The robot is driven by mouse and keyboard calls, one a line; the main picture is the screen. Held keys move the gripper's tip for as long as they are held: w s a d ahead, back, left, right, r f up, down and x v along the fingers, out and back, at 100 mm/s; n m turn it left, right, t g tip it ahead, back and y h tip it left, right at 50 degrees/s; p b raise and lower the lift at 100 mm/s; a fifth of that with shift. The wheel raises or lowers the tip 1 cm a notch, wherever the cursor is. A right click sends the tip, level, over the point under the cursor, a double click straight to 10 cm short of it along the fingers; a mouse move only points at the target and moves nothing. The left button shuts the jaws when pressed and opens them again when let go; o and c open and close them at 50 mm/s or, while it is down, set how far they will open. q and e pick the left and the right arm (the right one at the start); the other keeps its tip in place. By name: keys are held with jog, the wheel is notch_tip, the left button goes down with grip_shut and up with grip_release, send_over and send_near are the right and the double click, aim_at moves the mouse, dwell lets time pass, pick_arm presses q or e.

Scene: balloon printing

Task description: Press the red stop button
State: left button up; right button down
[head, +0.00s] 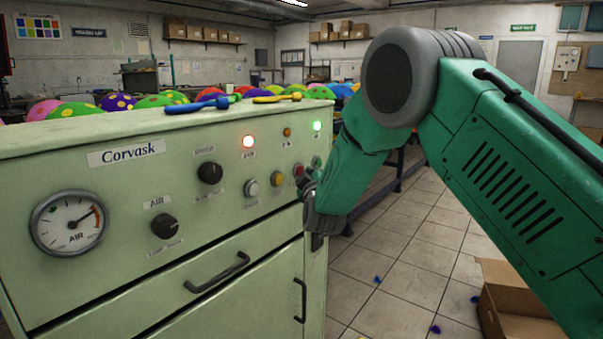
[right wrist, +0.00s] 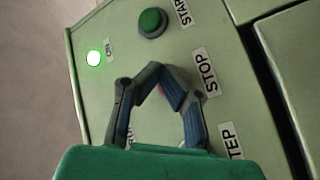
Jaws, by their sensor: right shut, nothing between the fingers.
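The red stop button (head: 298,170) is on the right part of the pale green Corvask control panel, partly behind my gripper in the head view. In the right wrist view, a small reddish patch shows between my fingers, beside the STOP label (right wrist: 205,72); the rest of the button is hidden. My right gripper (head: 306,184) is at the panel front by this button. In the right wrist view my right gripper (right wrist: 158,70) has its fingertips together, with nothing between them. I cannot tell whether the fingers touch the button. My left gripper is not in view.
A green START button (right wrist: 151,21) and a lit green lamp (right wrist: 94,58) lie beyond my fingers. A yellowish button (head: 277,178), a pale button (head: 251,187) and black knobs (head: 210,172) sit to the left. An open cardboard box (head: 515,325) stands on the floor at right.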

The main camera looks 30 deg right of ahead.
jog(key=shift+w+a, duration=0.2)
jog(key=shift+w, duration=0.3)
dwell(0.4)
jog(key=shift+s, duration=0.15)
jog(key=shift+s+d+p, duration=0.35)
jog(key=shift+s+p, duration=0.15)
jog(key=shift+s, duration=0.25)
jog(key=shift+s, duration=0.15)
jog(key=s, duration=0.1)
jog(key=s+d+p, duration=0.1)
jog(key=s, duration=0.1)
jog(key=s+d, duration=0.1)
jog(key=s, duration=0.1)
jog(key=shift+s+d+p, duration=0.15)
jog(key=shift+p, duration=0.25)
